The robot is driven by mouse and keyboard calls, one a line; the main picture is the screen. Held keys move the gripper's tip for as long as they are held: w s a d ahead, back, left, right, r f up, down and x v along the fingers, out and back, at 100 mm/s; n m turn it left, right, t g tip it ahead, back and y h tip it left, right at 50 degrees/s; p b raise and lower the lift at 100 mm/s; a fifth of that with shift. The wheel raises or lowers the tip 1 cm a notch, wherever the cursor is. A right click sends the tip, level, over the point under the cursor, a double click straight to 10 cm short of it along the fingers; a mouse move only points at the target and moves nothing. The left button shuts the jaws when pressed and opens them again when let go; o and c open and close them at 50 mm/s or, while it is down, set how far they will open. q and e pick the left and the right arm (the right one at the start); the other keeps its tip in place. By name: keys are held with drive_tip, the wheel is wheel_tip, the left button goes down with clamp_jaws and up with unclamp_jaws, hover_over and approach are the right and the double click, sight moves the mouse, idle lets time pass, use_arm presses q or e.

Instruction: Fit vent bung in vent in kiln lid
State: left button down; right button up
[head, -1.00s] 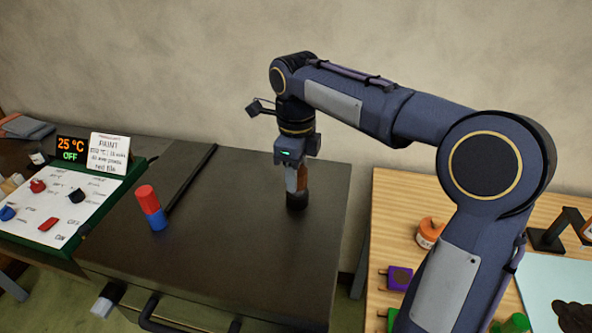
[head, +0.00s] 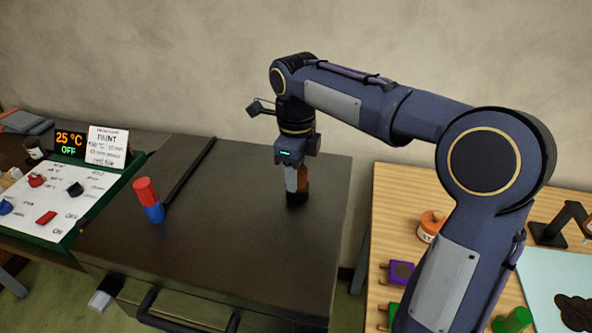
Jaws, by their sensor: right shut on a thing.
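The kiln lid (head: 235,235) is a broad dark flat surface in the middle of the head view. My right gripper (head: 297,184) points down over the lid's right rear part, shut on the brownish vent bung (head: 303,178). A short black collar (head: 297,199), apparently the vent, shows directly below the bung. The fingers hide part of the bung, and I cannot tell how far its lower end sits in the collar. My left gripper is not in view.
A red and blue cylinder (head: 149,201) stands on the lid's left part near a dark bar (head: 190,172). A board with coloured pieces (head: 50,205) lies at left. A wooden table (head: 392,215) with paint pots stands at right. The lid's middle is clear.

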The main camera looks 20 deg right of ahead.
drive_tip(key=o, duration=1.2)
drive_tip(key=shift+r, duration=0.1)
wheel_tip(320, 180, up, 7)
drive_tip(key=p, duration=0.7)
